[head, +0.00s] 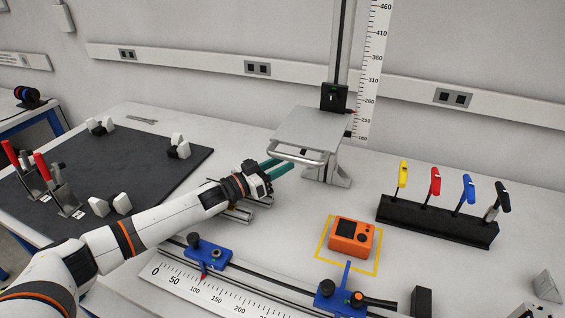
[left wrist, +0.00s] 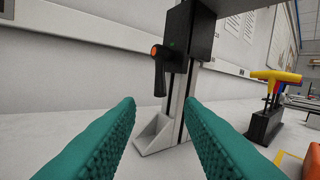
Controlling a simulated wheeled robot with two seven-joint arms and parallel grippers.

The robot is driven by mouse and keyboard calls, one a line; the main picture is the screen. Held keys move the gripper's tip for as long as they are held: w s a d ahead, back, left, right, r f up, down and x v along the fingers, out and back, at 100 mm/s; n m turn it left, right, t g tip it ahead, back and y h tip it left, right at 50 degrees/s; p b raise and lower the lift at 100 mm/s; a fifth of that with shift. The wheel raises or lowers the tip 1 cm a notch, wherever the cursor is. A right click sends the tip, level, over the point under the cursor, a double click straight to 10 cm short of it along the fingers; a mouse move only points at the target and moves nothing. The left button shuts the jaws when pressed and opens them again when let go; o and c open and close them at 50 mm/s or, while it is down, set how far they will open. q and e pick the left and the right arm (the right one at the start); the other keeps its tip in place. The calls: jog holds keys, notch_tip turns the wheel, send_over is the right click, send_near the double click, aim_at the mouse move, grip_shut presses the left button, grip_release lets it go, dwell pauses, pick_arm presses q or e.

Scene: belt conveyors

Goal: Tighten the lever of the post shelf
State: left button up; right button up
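The post shelf (head: 312,128) is a grey plate with a rail along its front edge, on an upright post beside a vertical scale. In the left wrist view, its black lever (left wrist: 159,78) with an orange cap hangs roughly straight down from the side of a black clamp block (left wrist: 192,38). I cannot make out the lever in the head view. My left gripper (head: 280,168) is below and in front of the shelf. Its green fingers (left wrist: 160,130) are spread apart, with the lever ahead, between and above them, not touching.
An orange device (head: 351,237) sits in a yellow outline. A black rack (head: 436,220) with several coloured-handle tools stands at right. A rail with blue clamps (head: 208,252) and a ruler runs along the front. A dark mat (head: 130,160) with toggle clamps lies at left.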

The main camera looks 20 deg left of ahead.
pick_arm(q)
jog(key=shift+g, duration=0.6)
jog(key=s+a, duration=0.1)
jog(key=s+a+r, duration=0.1)
jog(key=s, duration=0.1)
jog(key=s+a, duration=0.1)
jog(key=shift+s+a+r+b, duration=0.2)
jog(key=shift+s+r+b, duration=0.05)
jog(key=shift+s+b, duration=0.1)
jog(key=p+x, duration=0.1)
jog(key=x, duration=1.1)
jog(key=shift+a+f, duration=0.15)
jog(key=shift+f, duration=0.05)
